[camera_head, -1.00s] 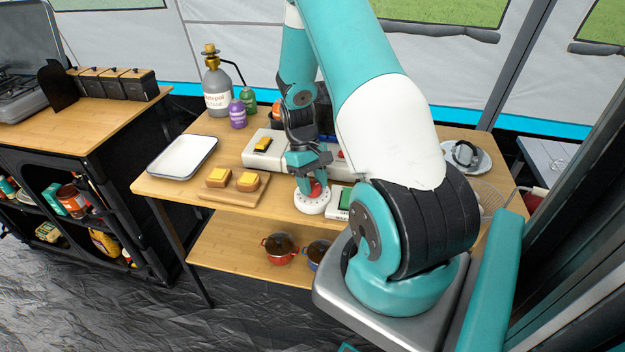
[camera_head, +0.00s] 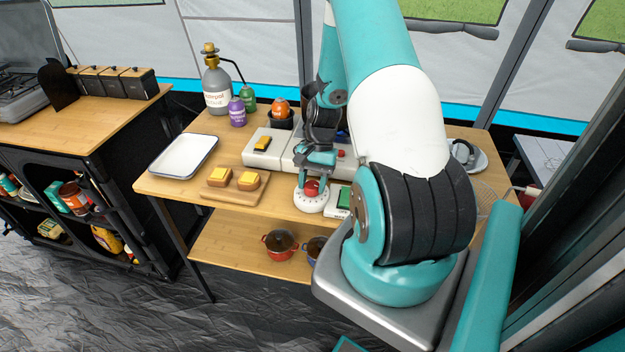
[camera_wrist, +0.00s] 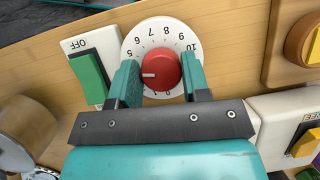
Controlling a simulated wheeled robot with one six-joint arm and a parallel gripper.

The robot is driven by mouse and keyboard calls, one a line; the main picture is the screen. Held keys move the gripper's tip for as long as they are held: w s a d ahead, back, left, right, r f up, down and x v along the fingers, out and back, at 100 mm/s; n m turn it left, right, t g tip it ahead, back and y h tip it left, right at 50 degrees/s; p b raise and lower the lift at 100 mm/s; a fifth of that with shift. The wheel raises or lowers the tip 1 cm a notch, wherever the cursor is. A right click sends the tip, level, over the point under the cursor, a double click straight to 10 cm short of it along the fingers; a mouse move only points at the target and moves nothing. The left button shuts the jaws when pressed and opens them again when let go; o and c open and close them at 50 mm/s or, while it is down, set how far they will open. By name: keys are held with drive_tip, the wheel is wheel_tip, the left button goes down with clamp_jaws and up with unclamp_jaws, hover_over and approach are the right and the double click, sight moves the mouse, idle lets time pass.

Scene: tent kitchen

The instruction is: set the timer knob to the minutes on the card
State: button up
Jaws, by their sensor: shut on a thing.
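The timer is a white round dial (camera_head: 311,203) with a red knob (camera_head: 311,189), at the front edge of the wooden table. In the wrist view the red knob (camera_wrist: 160,70) sits in the middle of the white dial (camera_wrist: 152,28), numbered from 0 to 10. Its white pointer mark points left, just below the 5; the nearby numbers there are hidden by a finger. My gripper (camera_head: 313,176) comes down from above; in the wrist view my gripper (camera_wrist: 161,80) has one teal finger on each side of the knob and is shut on it. No minutes card is readable.
A white switch box with a green rocker (camera_wrist: 90,75) marked OFF stands beside the dial. A cutting board (camera_head: 212,194) with topped bread and a white tray (camera_head: 160,157) lie to the left. A long pale appliance (camera_head: 285,140) stands behind the timer.

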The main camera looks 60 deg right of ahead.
drive_tip(key=shift+m+t+p, duration=0.4)
drive_tip(key=shift+m+t, duration=0.5)
drive_tip(key=shift+m, duration=1.2)
drive_tip(key=shift+w, duration=0.1)
drive_tip(key=o, duration=0.9)
drive_tip(key=b+v, duration=0.1)
drive_tip(key=v, duration=1.6)
drive_tip(key=shift+r, duration=0.2)
drive_tip(key=shift+d, duration=0.1)
